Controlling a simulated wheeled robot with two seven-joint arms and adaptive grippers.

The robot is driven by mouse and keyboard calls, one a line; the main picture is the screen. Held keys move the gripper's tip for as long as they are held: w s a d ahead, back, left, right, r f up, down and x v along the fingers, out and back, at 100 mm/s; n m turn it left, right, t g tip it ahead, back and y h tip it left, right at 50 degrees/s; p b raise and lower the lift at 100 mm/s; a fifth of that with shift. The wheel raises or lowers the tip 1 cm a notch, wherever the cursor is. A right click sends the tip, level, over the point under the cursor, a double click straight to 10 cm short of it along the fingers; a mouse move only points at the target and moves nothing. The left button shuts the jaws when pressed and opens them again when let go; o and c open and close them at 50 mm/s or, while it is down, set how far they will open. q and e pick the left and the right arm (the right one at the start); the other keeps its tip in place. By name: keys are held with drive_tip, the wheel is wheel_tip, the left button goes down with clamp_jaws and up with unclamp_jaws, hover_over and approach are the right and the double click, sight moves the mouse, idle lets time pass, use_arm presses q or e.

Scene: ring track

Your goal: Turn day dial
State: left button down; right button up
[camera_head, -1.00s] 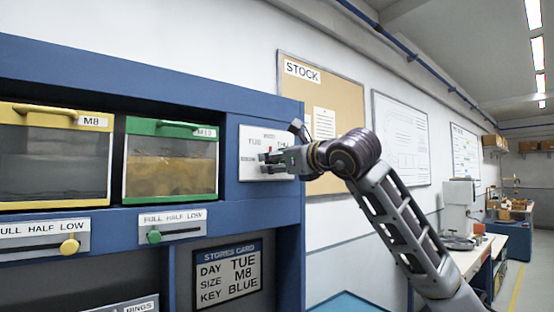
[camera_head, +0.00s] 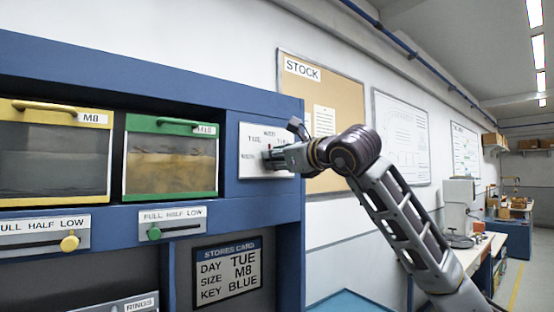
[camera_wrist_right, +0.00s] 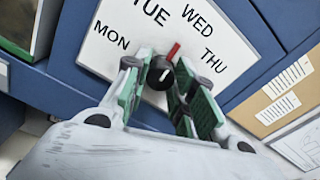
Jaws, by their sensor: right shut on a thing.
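The day dial is a white plate (camera_wrist_right: 110,45) lettered MON, TUE, WED and THU, with a dark round knob (camera_wrist_right: 160,74) and a red pointer (camera_wrist_right: 173,50). In the right wrist view the pointer aims up and slightly right, between TUE and WED. The plate (camera_head: 252,137) is on the blue cabinet's right end in the head view. My right gripper (camera_head: 270,158) is at the dial, its green-sided fingers (camera_wrist_right: 164,84) shut on the knob, one on each side. They hide part of the plate. My left gripper is out of view.
A stores card (camera_head: 227,272) below reads DAY TUE, SIZE M8, KEY BLUE. Left of the dial are a green-framed M10 bin (camera_head: 171,195) and a yellow-framed M8 bin (camera_head: 50,198), with sliders beneath. A STOCK board (camera_head: 345,85) hangs behind my right arm.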

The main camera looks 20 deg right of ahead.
drive_tip(key=shift+n+b, duration=0.5)
drive_tip(key=shift+n, duration=3.4)
drive_tip(key=o, duration=1)
drive_tip(key=shift+s, duration=0.1)
drive_tip(key=shift+v, duration=5.9)
